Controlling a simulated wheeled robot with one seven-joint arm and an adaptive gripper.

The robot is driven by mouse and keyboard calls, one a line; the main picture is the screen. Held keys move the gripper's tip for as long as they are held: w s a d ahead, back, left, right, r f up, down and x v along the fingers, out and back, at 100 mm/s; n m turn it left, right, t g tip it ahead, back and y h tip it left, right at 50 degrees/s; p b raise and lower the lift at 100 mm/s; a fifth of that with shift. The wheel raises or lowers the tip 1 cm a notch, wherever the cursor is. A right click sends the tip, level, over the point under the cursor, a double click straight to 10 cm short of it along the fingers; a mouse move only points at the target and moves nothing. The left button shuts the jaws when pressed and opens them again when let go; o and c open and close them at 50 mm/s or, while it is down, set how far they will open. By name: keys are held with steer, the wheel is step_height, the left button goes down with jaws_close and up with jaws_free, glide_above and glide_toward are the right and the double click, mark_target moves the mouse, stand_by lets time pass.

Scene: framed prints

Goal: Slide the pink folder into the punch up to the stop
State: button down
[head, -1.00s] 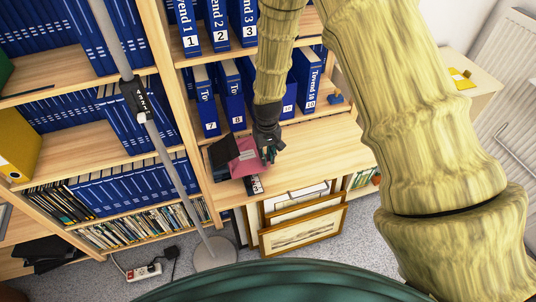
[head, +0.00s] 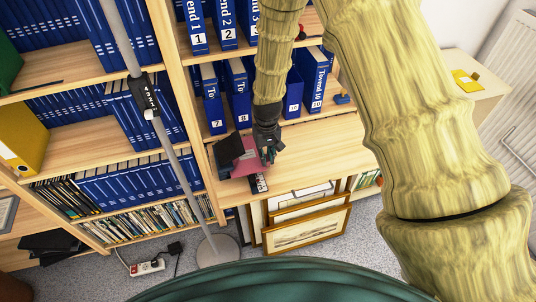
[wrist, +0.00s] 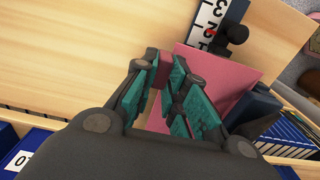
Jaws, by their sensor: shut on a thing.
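The pink folder (head: 248,160) is at the left of the desk-height shelf. My gripper (head: 268,152) is shut on its right side. In the wrist view, my gripper's teal-padded fingers (wrist: 165,95) hold a pink edge, and the folder (wrist: 208,68) spreads beyond them. The dark punch (head: 226,150) stands at the folder's left edge, against the shelf upright. A dark body, which looks like the punch (wrist: 254,110), shows beside the folder in the wrist view. The folder and punch overlap or nearly touch; how deep the folder sits in the slot is hidden.
A black-and-white numbered strip (head: 259,183) lies at the shelf's front edge, close to the folder. Blue binders (head: 237,92) stand behind. Framed prints (head: 305,225) lean below. A grey pole (head: 172,150) rises at left. The wooden surface (head: 325,150) to the right is clear.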

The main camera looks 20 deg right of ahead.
steer(key=shift+a, duration=0.4)
steer(key=c, duration=1.4)
jaws_free()
steer(key=shift+o, duration=0.2)
steer(key=shift+r, duration=0.1)
step_height(320, 180, up, 7)
steer(key=p, duration=0.5)
